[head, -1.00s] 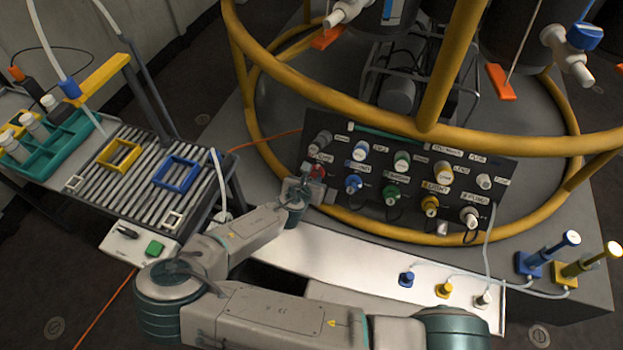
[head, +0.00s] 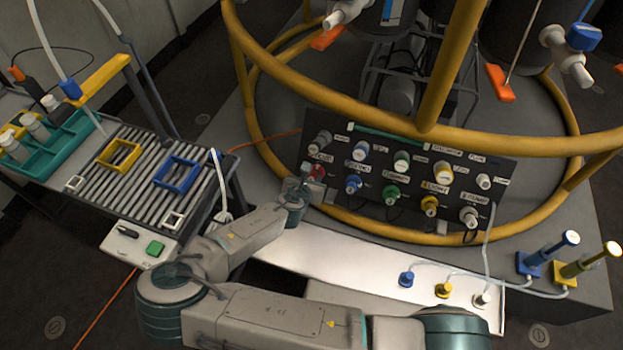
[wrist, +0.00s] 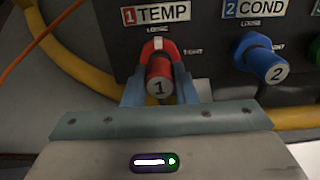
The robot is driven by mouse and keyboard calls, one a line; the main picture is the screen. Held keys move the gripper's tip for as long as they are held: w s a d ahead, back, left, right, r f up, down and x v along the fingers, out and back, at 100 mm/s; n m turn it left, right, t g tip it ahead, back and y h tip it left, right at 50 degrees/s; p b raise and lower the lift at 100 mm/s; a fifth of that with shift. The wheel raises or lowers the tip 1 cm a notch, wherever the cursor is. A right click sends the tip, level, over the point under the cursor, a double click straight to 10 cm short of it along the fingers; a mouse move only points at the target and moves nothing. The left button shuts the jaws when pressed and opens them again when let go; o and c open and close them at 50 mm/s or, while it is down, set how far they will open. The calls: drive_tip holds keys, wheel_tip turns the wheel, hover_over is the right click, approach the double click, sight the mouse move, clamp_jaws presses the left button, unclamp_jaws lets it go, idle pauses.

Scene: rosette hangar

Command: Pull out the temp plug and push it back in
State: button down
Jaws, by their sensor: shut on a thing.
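The temp plug (wrist: 159,78) is red with a grey end marked 1. It sits at the panel (head: 400,215) under the label "1 TEMP" in the wrist view. My gripper (wrist: 160,90) has its two blue-grey fingers on either side of the plug and is shut on it. In the head view the red plug (head: 316,171) shows at the left end of the lower row, with my gripper (head: 308,180) in front of it. Whether the plug is fully seated cannot be told.
The blue COND plug (wrist: 262,58) is close on the right, with green and yellow plugs beyond it in the head view. A yellow ring rail (head: 350,222) runs below the panel and another passes above it. A roller table (head: 150,175) stands at the left.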

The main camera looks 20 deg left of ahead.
drive_tip(key=shift+w+f, duration=0.25)
drive_tip(key=shift+w, duration=0.1)
idle(0.6)
drive_tip(key=c, duration=1.1)
unclamp_jaws()
